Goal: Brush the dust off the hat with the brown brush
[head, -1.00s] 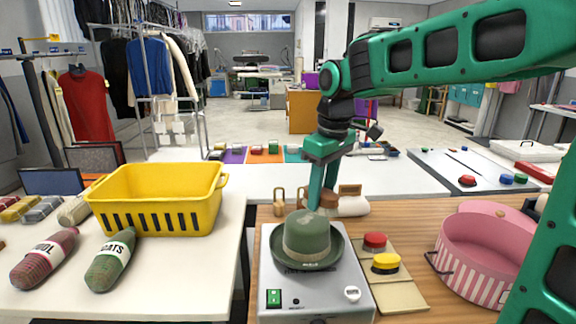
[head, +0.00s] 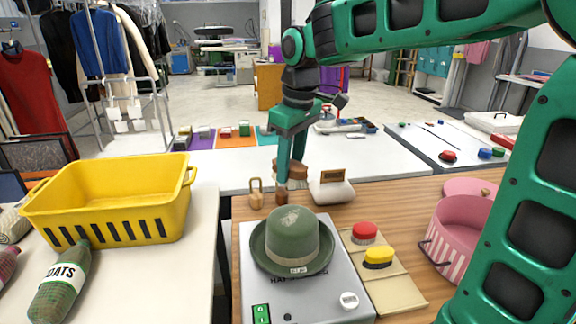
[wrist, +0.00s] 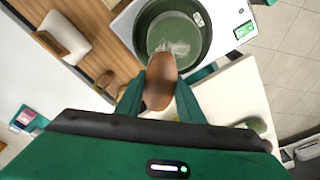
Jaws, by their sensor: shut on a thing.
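The green hat (head: 292,241) sits crown up on the grey hat machine (head: 318,299). A pale dust patch shows on top of its crown, also seen on the hat in the wrist view (wrist: 147,37). My gripper (head: 285,178) is shut on the brown brush (head: 294,169), behind the hat and above the table. Pale bristles show under the brush. In the wrist view, the brown brush (wrist: 160,82) is between the fingers and overlaps the near edge of the hat in the picture. The brush appears apart from the hat.
Small wooden pieces (head: 256,194) and a white holder with a wooden plate (head: 332,191) stand behind the hat. Red (head: 364,231) and yellow (head: 379,257) pads lie right of it. A pink striped box (head: 459,238) stands farther right, a yellow basket (head: 110,203) left.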

